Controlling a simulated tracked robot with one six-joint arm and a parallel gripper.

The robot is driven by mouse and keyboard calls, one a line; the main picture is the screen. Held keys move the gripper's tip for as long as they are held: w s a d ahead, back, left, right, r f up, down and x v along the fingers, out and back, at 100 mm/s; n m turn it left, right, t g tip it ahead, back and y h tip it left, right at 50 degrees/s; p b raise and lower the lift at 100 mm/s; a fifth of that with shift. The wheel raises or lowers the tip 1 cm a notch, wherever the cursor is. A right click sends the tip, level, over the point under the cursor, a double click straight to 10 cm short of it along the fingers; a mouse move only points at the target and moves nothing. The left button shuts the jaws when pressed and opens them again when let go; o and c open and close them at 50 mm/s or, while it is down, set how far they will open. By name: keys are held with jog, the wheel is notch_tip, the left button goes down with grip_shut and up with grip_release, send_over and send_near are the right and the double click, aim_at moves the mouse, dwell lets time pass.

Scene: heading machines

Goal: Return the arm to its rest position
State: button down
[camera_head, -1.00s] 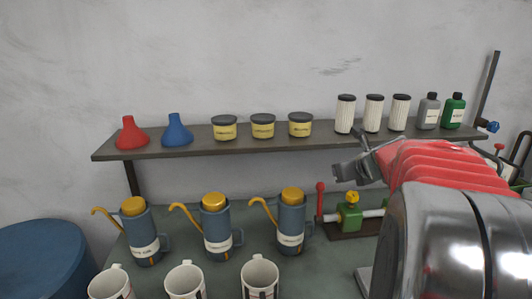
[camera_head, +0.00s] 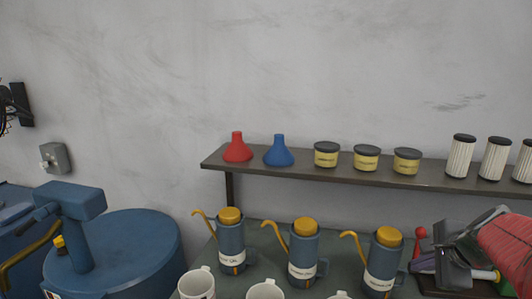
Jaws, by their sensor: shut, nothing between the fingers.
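My gripper (camera_head: 446,258) is at the lower right of the head view, at the end of my red-sleeved arm (camera_head: 508,248). Its jaws are shut and empty. It shows in front of the valve piece with a red handle (camera_head: 421,240) and hides much of it. It is below the shelf's level in the picture and right of the nearest blue oil can. Most of my arm is outside the frame.
Three blue oil cans (camera_head: 303,252) with yellow caps and white mugs (camera_head: 197,284) stand on the bench. The shelf (camera_head: 300,173) holds a red funnel (camera_head: 237,149), a blue funnel (camera_head: 278,152), yellow tins (camera_head: 366,158) and white filters (camera_head: 460,158). A blue drum (camera_head: 135,245) and blue machine (camera_head: 72,203) stand left.

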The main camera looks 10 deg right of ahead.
jog(key=s+a+n, duration=0.4)
jog(key=a+n, duration=0.3)
jog(key=a, duration=0.2)
jog(key=s+a+n+g, duration=0.1)
jog(key=s+a+n, duration=0.4)
jog(key=a+n, duration=0.2)
jog(key=s+a+n+g, duration=0.1)
jog(key=s+a+n, duration=0.3)
jog(key=a+n, duration=0.4)
jog(key=a+f, duration=0.1)
jog(key=a, duration=0.2)
jog(key=shift+s+a+y, duration=0.15)
jog(key=shift+s+y, duration=0.2)
jog(key=shift+y, duration=0.05)
